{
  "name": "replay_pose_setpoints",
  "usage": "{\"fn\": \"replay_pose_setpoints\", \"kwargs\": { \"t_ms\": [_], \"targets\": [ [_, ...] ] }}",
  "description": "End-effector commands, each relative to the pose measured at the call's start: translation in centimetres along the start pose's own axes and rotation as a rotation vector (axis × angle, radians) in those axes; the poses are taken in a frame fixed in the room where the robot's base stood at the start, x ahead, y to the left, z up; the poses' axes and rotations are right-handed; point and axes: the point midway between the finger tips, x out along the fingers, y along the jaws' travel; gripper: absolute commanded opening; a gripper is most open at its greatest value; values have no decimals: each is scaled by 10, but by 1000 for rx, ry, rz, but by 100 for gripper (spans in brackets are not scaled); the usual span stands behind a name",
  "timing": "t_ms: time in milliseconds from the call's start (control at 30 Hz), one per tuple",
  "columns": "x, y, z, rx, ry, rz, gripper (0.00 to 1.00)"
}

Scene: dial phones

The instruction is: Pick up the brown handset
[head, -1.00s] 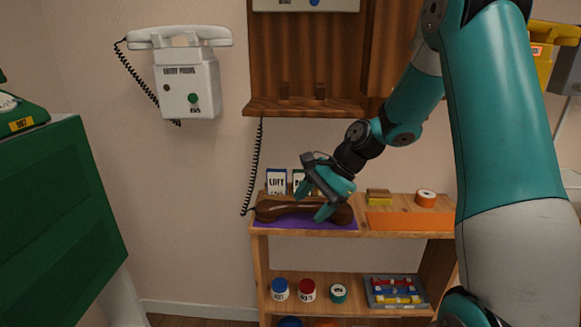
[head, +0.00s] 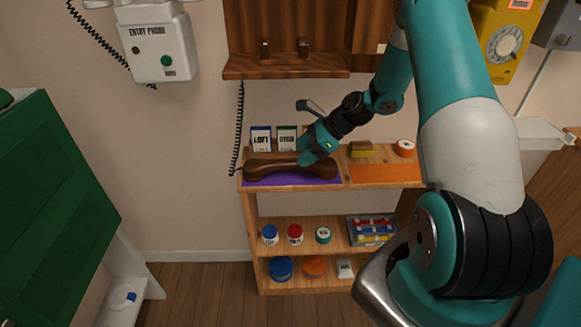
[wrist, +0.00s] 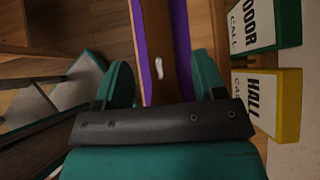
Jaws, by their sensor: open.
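The brown handset (head: 290,168) lies lengthwise on a purple mat (head: 262,182) on the top of a wooden shelf unit. In the head view my gripper (head: 309,159) is over its right half and hides part of it. In the wrist view the handset (wrist: 163,60) runs between the two teal fingers of my gripper (wrist: 165,80). The fingers are apart, one on each side, with a gap on the left and a narrower one on the right. I cannot tell whether either finger touches it. A black coiled cord (head: 239,125) hangs at its left end.
Small cards (head: 261,139) stand just behind the handset, close to my gripper; a yellow HALL card (wrist: 268,103) shows in the wrist view. An orange mat (head: 385,174) lies to the right. A wooden wall phone (head: 285,66) hangs above. A green panel (head: 50,200) is at left.

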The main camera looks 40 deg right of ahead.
Motion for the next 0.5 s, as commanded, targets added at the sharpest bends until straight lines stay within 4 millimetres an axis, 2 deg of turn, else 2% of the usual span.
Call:
{"fn": "replay_pose_setpoints", "kwargs": {
  "t_ms": [233, 500],
  "targets": [
    [36, 0, 1, 1, 0, 1, 64],
    [44, 0, 1, 1, 1, -1, 64]
  ]
}}
